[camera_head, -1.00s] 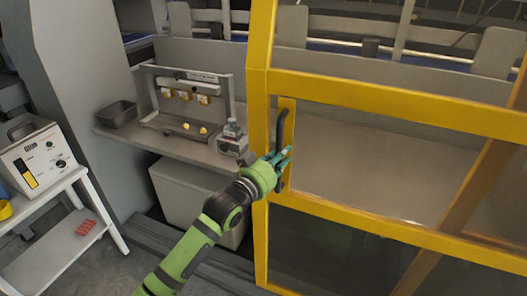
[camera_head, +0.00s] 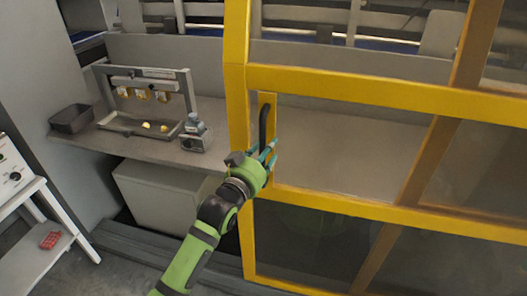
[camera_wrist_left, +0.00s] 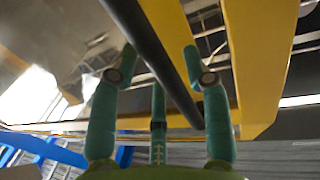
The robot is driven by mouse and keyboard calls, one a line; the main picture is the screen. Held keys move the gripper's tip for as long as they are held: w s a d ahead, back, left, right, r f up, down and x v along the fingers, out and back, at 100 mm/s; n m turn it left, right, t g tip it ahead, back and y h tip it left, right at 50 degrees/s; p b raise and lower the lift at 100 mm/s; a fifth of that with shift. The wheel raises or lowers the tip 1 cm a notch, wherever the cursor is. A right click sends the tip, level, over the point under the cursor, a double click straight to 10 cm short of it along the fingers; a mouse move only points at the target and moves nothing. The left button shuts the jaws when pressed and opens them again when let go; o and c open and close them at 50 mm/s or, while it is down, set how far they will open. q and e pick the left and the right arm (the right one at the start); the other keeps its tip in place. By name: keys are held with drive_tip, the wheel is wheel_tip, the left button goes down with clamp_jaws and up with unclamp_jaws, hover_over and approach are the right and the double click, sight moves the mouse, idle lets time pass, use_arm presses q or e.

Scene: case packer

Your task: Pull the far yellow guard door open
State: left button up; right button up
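The yellow guard door (camera_head: 340,84) stands in the middle and right of the head view, with clear panels in a yellow frame. Its dark curved handle (camera_head: 263,122) sits upright on a yellow plate near the door's left edge. My left gripper (camera_head: 268,154) is at the handle's lower end. The fingers stand apart, with gaps visible on both sides of the bar. My right gripper is in neither view.
Left of the door, a grey bench (camera_head: 95,140) carries a dark bin (camera_head: 71,118), a rack with yellow parts (camera_head: 143,93) and a small bottle device (camera_head: 195,134). A white cabinet (camera_head: 165,195) stands below. A white cart (camera_head: 45,260) is at far left.

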use_arm(q)
drive_tip(key=v, duration=1.2)
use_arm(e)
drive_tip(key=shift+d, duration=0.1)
use_arm(q)
drive_tip(key=shift+f, duration=0.15)
